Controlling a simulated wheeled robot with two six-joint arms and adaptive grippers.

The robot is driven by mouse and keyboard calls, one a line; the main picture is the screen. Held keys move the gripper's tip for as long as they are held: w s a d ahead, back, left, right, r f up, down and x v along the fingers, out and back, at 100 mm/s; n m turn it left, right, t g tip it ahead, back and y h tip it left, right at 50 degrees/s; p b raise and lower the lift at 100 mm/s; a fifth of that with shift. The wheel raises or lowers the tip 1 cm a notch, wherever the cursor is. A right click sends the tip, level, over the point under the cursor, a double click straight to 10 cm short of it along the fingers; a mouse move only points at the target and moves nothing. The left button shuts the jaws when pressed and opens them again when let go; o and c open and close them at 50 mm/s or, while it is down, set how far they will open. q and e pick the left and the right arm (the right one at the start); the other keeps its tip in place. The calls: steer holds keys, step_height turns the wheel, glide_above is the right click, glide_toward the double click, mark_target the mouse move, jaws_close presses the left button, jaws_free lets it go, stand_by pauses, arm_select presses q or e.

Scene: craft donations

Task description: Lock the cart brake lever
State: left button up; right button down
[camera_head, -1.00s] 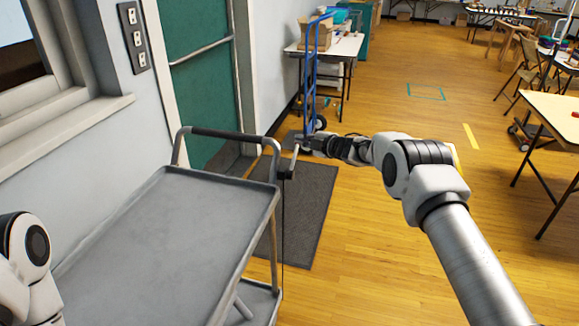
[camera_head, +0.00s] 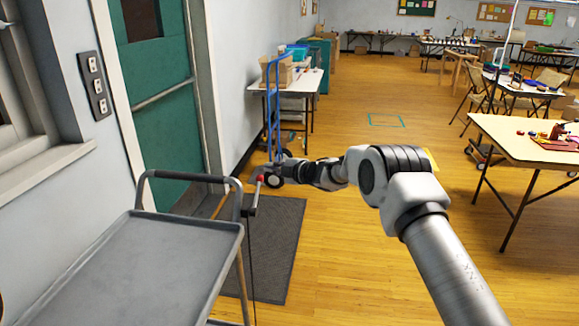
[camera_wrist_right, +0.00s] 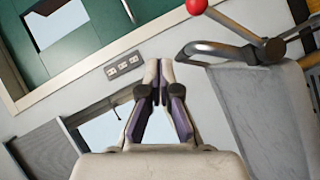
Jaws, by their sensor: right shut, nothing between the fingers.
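The grey cart (camera_head: 170,262) stands at the lower left in the head view, with a dark grip on its push handle (camera_head: 190,177). The brake lever (camera_head: 256,196) is at the cart's right corner and points up, ending in a red knob (camera_head: 261,178). My right gripper (camera_head: 262,172) is at the knob in the head view; contact cannot be told. In the right wrist view, my right gripper (camera_wrist_right: 158,66) is shut and empty. The red knob (camera_wrist_right: 196,6) and lever arm (camera_wrist_right: 236,26) show beyond it, up and right. My left gripper is out of view.
A teal door (camera_head: 160,95) and wall stand left of the cart. A dark mat (camera_head: 270,245) lies beside it. A blue hand truck (camera_head: 275,110) and a table (camera_head: 300,85) stand beyond. Open wooden floor lies right, with a worktable (camera_head: 530,135) farther over.

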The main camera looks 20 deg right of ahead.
steer(key=s+d+r, duration=0.3)
steer(key=s, duration=0.2)
steer(key=s+a+f+m+g, duration=0.2)
steer(key=s+a+f, duration=0.3)
steer(key=f, duration=0.5)
steer(key=s+a+f+m+g, duration=0.1)
steer(key=s+a+f+g, duration=0.15)
steer(key=s+f, duration=0.55)
steer(key=s+a+f+m+g, duration=0.2)
steer(key=s+a+f, duration=0.3)
steer(key=f, duration=0.6)
steer(key=s+f+m+g+h, duration=0.2)
steer(key=s+f+m, duration=0.15)
steer(key=s, duration=0.65)
steer(key=s+f+m+g+h, duration=0.1)
steer(key=s+f+m+g, duration=0.3)
steer(key=s, duration=0.7)
steer(key=s+d+m+h, duration=0.1)
steer(key=s+d+m, duration=0.1)
steer(key=s, duration=0.5)
steer(key=s+d+r+m+g+h, duration=0.1)
steer(key=s+m, duration=0.3)
steer(key=s, duration=0.4)
steer(key=shift+s+d+h, duration=0.2)
steer(key=shift+d+h, duration=0.2)
steer(key=shift+h, duration=0.4)
